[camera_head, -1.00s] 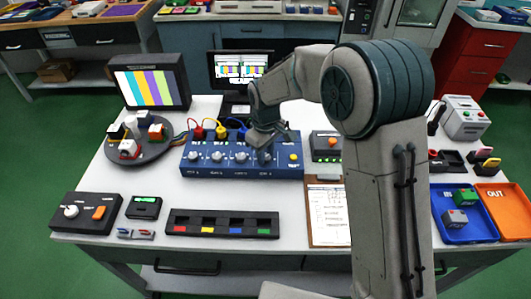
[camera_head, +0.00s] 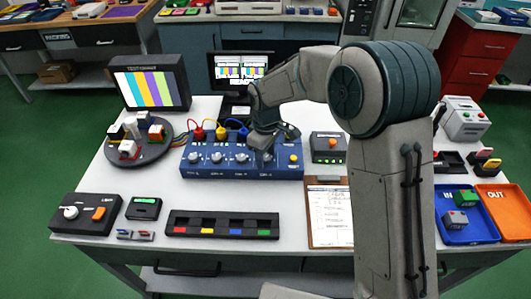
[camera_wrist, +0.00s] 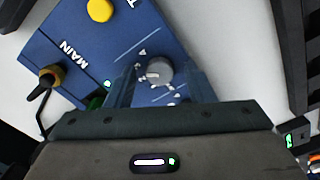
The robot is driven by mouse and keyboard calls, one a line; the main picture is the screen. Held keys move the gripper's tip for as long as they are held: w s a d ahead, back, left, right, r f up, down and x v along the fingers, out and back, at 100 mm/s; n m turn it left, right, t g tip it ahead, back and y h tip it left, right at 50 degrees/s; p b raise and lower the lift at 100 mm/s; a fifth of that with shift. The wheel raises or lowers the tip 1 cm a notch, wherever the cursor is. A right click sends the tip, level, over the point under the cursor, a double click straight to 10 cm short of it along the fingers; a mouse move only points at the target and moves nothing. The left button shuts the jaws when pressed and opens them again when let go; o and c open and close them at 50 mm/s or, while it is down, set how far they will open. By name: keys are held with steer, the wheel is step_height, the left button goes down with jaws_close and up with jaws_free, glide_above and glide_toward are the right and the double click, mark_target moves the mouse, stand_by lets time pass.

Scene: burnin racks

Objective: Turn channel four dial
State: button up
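The blue channel box (camera_head: 215,172) stands at the middle of the table, with a row of grey dials along its top. Three dials, such as the one at the left end (camera_head: 195,157), show clearly in the head view. My gripper (camera_head: 265,155) is over the right part of the row and hides the fourth dial there. In the wrist view a grey dial (camera_wrist: 157,72) with a white pointer mark lies between the fingertips of my gripper (camera_wrist: 158,85). The fingers are open, one on either side, with a gap that looks clear of the dial.
A yellow button (camera_head: 293,158) is right of my gripper on the box. Red, yellow and blue plugs with cables (camera_head: 221,132) stand along its back edge. A small box with an orange knob (camera_head: 329,146) and a clipboard (camera_head: 330,215) are to the right. A monitor (camera_head: 240,70) stands behind.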

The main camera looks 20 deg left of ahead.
mark_target(266, 157)
step_height(266, 157, up, 14)
stand_by(0.7)
steer(key=shift+f, duration=0.1)
steer(key=s+d+r+m+t, duration=0.1)
steer(key=s+d+r+m, duration=0.15)
steer(key=d, duration=0.65)
steer(key=s+d+r+m, duration=0.1)
steer(key=s+d+m, duration=0.3)
steer(key=d, duration=0.4)
steer(key=s+d+f+m+t, duration=0.2)
steer(key=s+d+f+m, duration=0.2)
steer(key=s+d+m, duration=0.4)
steer(key=s+d, duration=0.4)
steer(key=s, duration=0.1)
steer(key=shift+d, duration=0.4)
